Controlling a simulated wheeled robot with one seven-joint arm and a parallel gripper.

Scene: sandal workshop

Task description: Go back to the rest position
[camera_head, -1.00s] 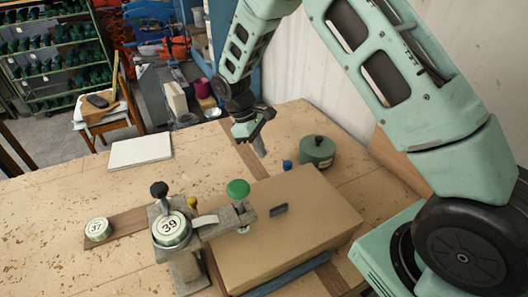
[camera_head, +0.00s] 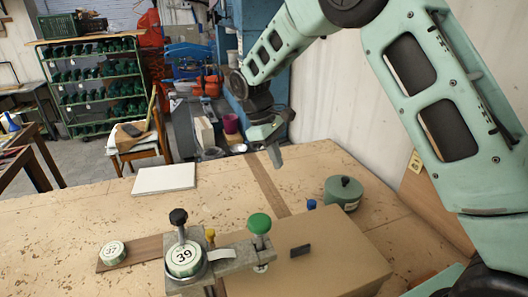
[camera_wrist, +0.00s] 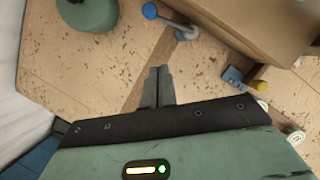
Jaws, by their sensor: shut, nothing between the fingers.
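My gripper (camera_head: 275,156) hangs from my green arm above the far part of the workbench (camera_head: 230,190). Its fingers are shut and empty, pointing down, apart from everything on the bench. In the wrist view the closed fingers (camera_wrist: 158,86) stand over bare bench top, with a dark strip beside them.
A cardboard-coloured box (camera_head: 310,262) and a clamp fixture (camera_head: 225,262) with a disc marked 39 (camera_head: 184,258) stand at the front. A disc marked 37 (camera_head: 112,251) lies left. A green round pot (camera_head: 343,193) stands right, near the wall. A white slab (camera_head: 164,179) lies far left.

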